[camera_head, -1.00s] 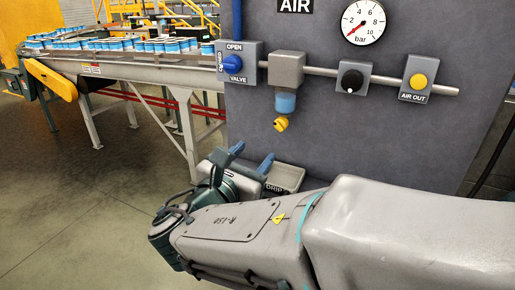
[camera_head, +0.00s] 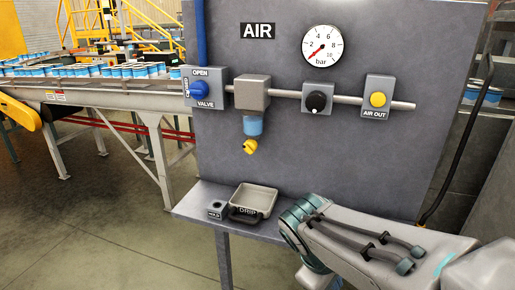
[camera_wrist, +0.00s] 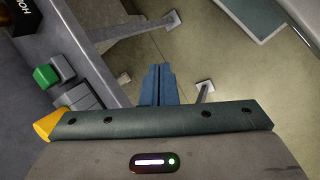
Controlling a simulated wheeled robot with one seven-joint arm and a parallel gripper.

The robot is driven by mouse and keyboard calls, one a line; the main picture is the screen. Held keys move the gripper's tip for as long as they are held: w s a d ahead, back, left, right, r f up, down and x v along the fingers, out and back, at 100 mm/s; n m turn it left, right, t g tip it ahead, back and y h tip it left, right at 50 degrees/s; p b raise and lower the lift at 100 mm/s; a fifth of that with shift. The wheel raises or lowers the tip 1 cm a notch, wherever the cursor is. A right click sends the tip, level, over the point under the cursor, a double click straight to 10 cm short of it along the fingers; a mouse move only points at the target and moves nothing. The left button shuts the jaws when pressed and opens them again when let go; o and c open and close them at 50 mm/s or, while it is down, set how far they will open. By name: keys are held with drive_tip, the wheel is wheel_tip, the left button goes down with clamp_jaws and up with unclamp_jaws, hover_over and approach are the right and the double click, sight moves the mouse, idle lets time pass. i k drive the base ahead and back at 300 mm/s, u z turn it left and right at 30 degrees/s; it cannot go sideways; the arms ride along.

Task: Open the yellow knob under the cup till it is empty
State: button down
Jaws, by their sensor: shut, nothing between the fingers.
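The yellow knob (camera_head: 250,146) hangs under the blue cup (camera_head: 253,126), below the grey block (camera_head: 252,92) on the air pipe. I cannot make out any liquid level in the cup. My gripper is out of sight in the head view, where my arm reaches down at the lower right, well away from the knob. In the wrist view my gripper (camera_wrist: 159,70) has its blue fingers together with nothing between them. It points down toward the floor.
A drip tray (camera_head: 267,190) and a small dark block (camera_head: 216,210) sit on the shelf under the cup. A blue valve knob (camera_head: 203,89), black knob (camera_head: 317,102), yellow AIR OUT button (camera_head: 378,99) and gauge (camera_head: 322,46) are on the panel. A green button (camera_wrist: 45,75) shows in the wrist view.

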sight(249, 146)
drive_tip(key=z, duration=2.95)
drive_tip(key=k, duration=1.2)
drive_tip(key=u, duration=1.75)
